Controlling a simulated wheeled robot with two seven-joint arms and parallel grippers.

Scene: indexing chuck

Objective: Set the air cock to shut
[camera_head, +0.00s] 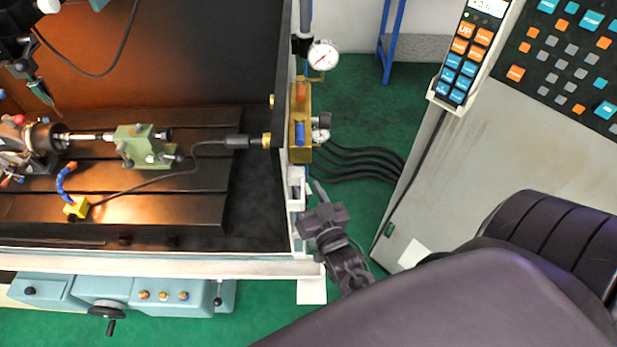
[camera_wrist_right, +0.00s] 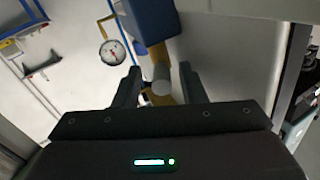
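A brass block (camera_head: 306,105) is mounted at the right end of the machine's wall. A blue handle (camera_head: 299,133), apparently the air cock's lever, lies on its front, lengthwise with the block. In the right wrist view, a large blue part (camera_wrist_right: 152,18) and a grey round end (camera_wrist_right: 162,87) show ahead, with brass behind. My right gripper (camera_head: 322,218) is below the block in the head view, apart from the blue handle. It also shows in the wrist view (camera_wrist_right: 161,88), fingers spread either side of the grey end; contact cannot be told. My left gripper is not clearly visible.
A pressure gauge (camera_head: 322,56) stands above the block, and a smaller gauge (camera_head: 321,120) sits beside it. Black hoses (camera_head: 365,162) run right. A control panel cabinet (camera_head: 450,150) stands to the right.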

